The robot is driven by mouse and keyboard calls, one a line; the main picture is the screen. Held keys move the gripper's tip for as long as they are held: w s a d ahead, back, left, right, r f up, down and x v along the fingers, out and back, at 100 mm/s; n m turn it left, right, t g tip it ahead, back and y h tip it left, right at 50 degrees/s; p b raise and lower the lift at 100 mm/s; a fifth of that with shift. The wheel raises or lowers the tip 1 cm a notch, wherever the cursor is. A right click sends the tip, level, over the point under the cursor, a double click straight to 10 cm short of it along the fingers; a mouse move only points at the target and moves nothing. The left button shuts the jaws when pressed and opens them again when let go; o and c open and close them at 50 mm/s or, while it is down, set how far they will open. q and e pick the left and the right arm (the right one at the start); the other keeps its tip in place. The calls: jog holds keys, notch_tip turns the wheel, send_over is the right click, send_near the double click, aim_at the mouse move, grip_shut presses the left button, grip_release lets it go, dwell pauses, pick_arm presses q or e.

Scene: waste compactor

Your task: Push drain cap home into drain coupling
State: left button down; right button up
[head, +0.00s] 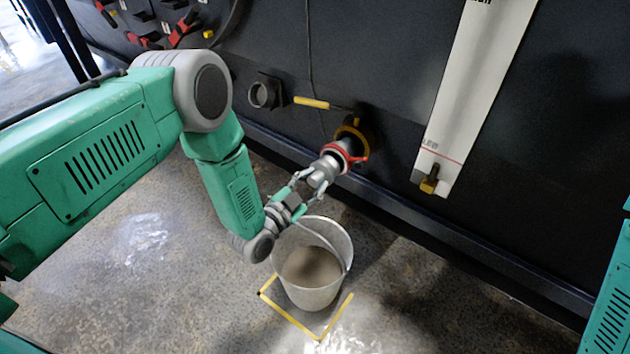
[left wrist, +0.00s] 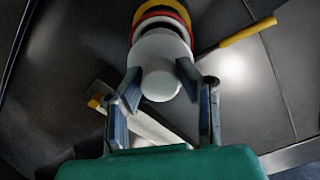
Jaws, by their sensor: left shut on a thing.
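The drain coupling (head: 353,132) is a brass-yellow ring fitting on the dark wall, and its yellow rim (left wrist: 160,5) shows at the top of the left wrist view. The drain cap (head: 325,168) is a pale grey cylinder, which also shows in the left wrist view (left wrist: 160,62). A red ring with a small lug (head: 342,154) lies between the cap's pale end and the coupling. My left gripper (head: 318,178) is shut on the cap, with one finger on each side in the left wrist view (left wrist: 158,85). The cap lines up with the coupling; how deep it sits is hidden.
A grey bucket (head: 286,288) with brownish contents stands below the gripper, inside yellow floor marks (head: 291,317). A yellow-handled lever (head: 311,102) and dark pipe fitting (head: 262,94) are left of the coupling. A white level strip (head: 460,110) is to the right.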

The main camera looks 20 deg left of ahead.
aim_at(325, 170)
pick_arm(q)
jog(key=shift+b+x, duration=1.15)
jog(key=shift+x, duration=1.15)
dwell(0.4)
jog(key=shift+w+a+r, duration=0.1)
jog(key=shift+w+r, duration=0.05)
jog(key=c, duration=1.1)
grip_release()
jog(key=shift+o, duration=1.3)
jog(key=shift+p+v, duration=0.7)
jog(key=shift+v, duration=0.4)
jog(key=shift+p+v, duration=1.2)
jog(key=shift+v, duration=1.25)
